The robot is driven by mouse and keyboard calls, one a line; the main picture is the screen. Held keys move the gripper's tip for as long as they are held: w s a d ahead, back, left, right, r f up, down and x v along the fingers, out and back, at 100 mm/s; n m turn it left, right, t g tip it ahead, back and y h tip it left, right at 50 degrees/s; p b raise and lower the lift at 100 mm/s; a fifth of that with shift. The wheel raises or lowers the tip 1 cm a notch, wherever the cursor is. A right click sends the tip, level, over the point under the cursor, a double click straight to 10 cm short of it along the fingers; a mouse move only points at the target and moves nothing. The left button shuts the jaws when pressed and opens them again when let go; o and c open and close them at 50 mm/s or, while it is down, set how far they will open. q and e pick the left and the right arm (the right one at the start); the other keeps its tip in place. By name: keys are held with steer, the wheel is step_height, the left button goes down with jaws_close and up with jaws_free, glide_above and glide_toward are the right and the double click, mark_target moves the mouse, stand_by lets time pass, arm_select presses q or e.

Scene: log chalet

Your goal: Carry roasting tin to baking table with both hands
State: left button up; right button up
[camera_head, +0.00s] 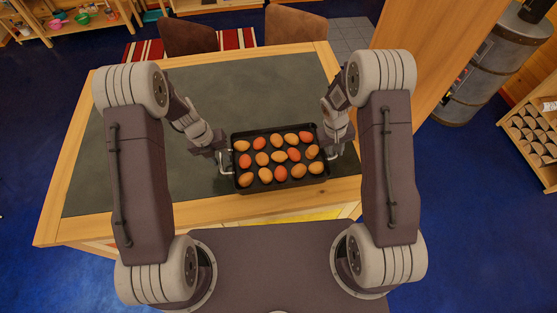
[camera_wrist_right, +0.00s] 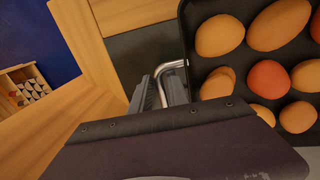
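The dark roasting tin (camera_head: 236,184) is full of round brown and orange-red items in rows, like eggs or potatoes and tomatoes. It is over the near part of the table; I cannot tell if it rests on it. My left gripper (camera_head: 223,156) is at the tin's left metal handle; its fingers are too small to judge. My right gripper (camera_head: 332,148) is at the right handle. In the right wrist view my right gripper's fingers (camera_wrist_right: 160,92) stand on both sides of the bent handle, seemingly closed on it. The tin's edge (camera_wrist_right: 187,45) also shows there.
The table (camera_head: 110,155) has a dark grey top and wooden rim, mostly clear left of and behind the tin. Two brown chairs (camera_head: 188,36) (camera_head: 295,24) stand behind it. A wooden panel (camera_head: 432,50), metal stove (camera_head: 480,70) and bottle rack (camera_head: 530,130) are at right.

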arm_select(q)
steer(key=shift+w+f, duration=0.15)
steer(key=shift+w, duration=0.15)
steer(key=shift+c, duration=0.4)
arm_select(e)
steer(key=shift+w+f, duration=0.15)
steer(key=shift+w, duration=0.15)
steer(key=shift+c, duration=0.3)
arm_select(q)
steer(key=c, duration=0.5)
arm_select(e)
jaws_close()
arm_select(q)
jaws_close()
